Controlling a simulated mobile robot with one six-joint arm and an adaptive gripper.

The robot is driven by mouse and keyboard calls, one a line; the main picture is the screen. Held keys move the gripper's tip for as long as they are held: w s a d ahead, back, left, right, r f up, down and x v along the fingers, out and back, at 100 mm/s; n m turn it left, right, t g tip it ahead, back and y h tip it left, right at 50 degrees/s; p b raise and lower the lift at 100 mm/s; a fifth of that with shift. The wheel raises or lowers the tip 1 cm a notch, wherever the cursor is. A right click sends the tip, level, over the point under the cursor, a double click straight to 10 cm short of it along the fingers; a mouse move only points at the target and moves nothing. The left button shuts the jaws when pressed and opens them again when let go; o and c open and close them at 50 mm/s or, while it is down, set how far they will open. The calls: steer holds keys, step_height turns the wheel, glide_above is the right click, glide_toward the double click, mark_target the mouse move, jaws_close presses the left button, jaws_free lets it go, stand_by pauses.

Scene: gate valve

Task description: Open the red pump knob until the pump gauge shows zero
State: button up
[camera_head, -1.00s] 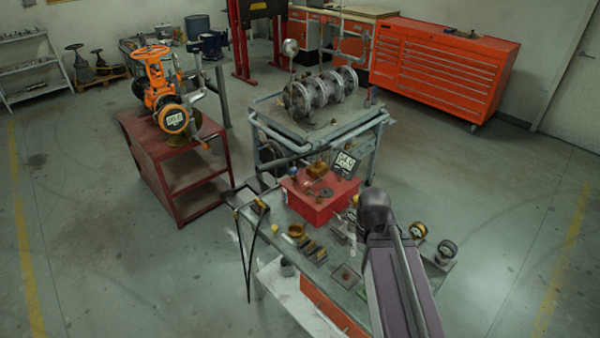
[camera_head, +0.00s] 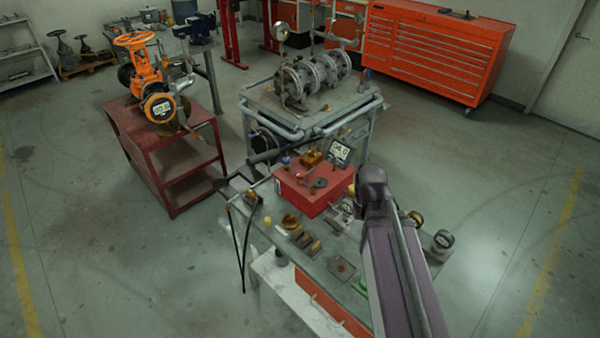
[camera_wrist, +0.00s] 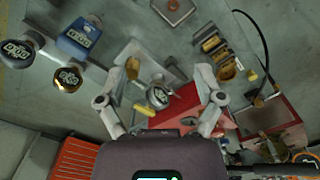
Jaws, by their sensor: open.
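The red pump box (camera_head: 312,190) stands on the bench with a brassy block and small fittings on top. A dark round knob (camera_head: 320,183) and a small pinkish-red part (camera_head: 301,176) show there; I cannot tell for sure which is the red knob. The pump gauge (camera_head: 340,153), a black square display behind the box, seems to read about 04.0. In the wrist view my gripper (camera_wrist: 160,78) is open and empty, its fingers apart above the bench. The red box (camera_wrist: 182,102) shows partly between them, the rest hidden by my gripper body. The head view hides my fingers behind my arm.
Loose gauges (camera_head: 442,240) and small brass parts (camera_head: 302,240) lie on the bench (camera_head: 318,262). Black hoses hang at its left. A grey cart (camera_head: 345,118) with a flanged pipe stands behind. An orange valve (camera_head: 143,70) stands on a red table (camera_head: 190,160).

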steer(key=w+a+r+n+p, duration=0.2)
steer(key=w+a+n, duration=0.15)
steer(key=w, duration=0.55)
steer(key=w+a+r+n+p, duration=0.1)
steer(key=w+a+r+n, duration=0.2)
steer(key=w, duration=0.7)
steer(key=n+p, duration=0.3)
steer(key=n, duration=0.2)
glide_above(300, 173)
steer(key=shift+d+r, duration=0.1)
steer(key=shift+r, duration=0.3)
steer(key=shift+f+b, duration=0.25)
steer(key=shift+b, duration=0.2)
step_height(300, 173, down, 13)
steer(key=b, duration=1.3)
steer(key=shift+f, duration=0.15)
